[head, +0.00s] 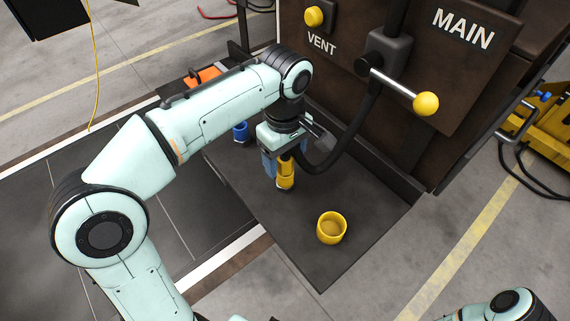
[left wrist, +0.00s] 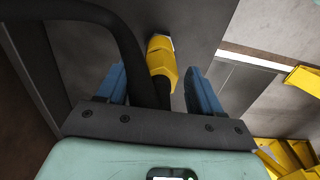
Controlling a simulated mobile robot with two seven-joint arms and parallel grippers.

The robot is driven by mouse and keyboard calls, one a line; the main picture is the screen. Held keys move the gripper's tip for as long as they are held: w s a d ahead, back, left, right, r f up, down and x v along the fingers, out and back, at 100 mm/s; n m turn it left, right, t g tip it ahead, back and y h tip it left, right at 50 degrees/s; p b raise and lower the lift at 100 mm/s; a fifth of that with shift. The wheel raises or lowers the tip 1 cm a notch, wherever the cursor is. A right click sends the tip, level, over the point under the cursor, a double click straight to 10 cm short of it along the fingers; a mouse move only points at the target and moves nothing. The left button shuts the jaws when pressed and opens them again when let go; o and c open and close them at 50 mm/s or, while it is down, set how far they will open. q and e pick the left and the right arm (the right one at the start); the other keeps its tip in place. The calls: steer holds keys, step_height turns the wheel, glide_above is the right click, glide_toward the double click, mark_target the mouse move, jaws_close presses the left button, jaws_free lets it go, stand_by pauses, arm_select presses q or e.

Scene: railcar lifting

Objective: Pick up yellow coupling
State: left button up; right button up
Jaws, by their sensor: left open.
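The yellow coupling (head: 286,172) is on the end of a thick black hose (head: 348,140) and shows just below my left gripper (head: 275,167). In the left wrist view the coupling (left wrist: 160,62) lies between the two blue fingers of my left gripper (left wrist: 156,75), with gaps on both sides. The left gripper is open and not closed on it. In the head view, the gripper hides part of the coupling. My right gripper is out of view; only part of my right arm shows at bottom right.
A yellow cup-shaped holder (head: 332,228) stands on the dark plate (head: 320,270). A blue fitting (head: 240,132) is behind my left arm. The MAIN panel has a lever with a yellow knob (head: 426,104) and a VENT knob (head: 314,16). Yellow equipment (head: 550,125) is at right.

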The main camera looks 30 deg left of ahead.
arm_select(q)
steer(key=shift+f, duration=0.35)
steer(key=c, duration=1.2)
steer(key=shift+r, duration=0.15)
